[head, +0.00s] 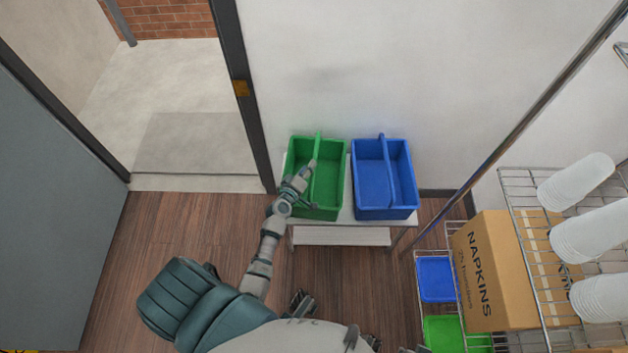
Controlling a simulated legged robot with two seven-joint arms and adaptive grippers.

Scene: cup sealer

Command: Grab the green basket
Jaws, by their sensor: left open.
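The green basket (329,186) stands upright on a small white table against the wall. It has a lengthwise divider with a raised handle at its far end. My left gripper (307,171) is over the basket, near the middle of the divider, with the arm coming in from the lower left. It is open and holds nothing that I can see. Whether its fingers touch the divider cannot be told from above. The wrist hides part of the basket's near left side.
A similar blue basket (375,185) stands right of the green one on the white table (341,236). A wire rack (542,262) with a napkin box (492,265) and stacked cups (577,181) is at right. A doorway opens at left; its frame (243,100) is close to the table.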

